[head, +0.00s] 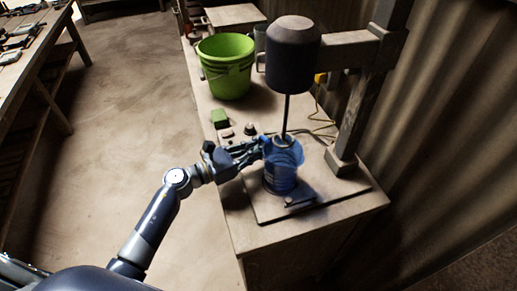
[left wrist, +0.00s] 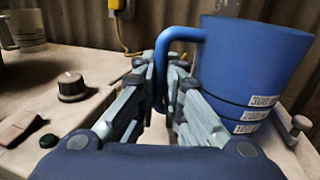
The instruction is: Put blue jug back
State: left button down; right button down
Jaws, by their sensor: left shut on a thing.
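The blue jug (head: 283,170) is upright at the mixer's base plate (head: 325,195) on the bench, with the mixer's rod (head: 286,112) coming down into its mouth. It also shows in the left wrist view (left wrist: 255,60), with white measure labels on its side. My left gripper (head: 261,149) comes in from the left and is shut on the jug's handle (left wrist: 172,38). Its fingers (left wrist: 165,75) sit on both sides of the handle. Whether the jug's bottom touches the plate is hard to tell. My right gripper is not in view.
The dark mixer head (head: 293,60) hangs right above the jug, on a post (head: 355,115) at the right. A green bucket (head: 225,68) and a small green block (head: 219,118) stand farther back on the bench. A knob (left wrist: 72,88) is left of the gripper. The floor (head: 120,110) is clear.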

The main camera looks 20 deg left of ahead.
pick_arm(q)
jog(key=shift+f, duration=0.65)
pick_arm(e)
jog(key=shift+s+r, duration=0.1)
pick_arm(q)
jog(key=shift+f, duration=0.1)
jog(key=c, duration=1.7)
grip_release()
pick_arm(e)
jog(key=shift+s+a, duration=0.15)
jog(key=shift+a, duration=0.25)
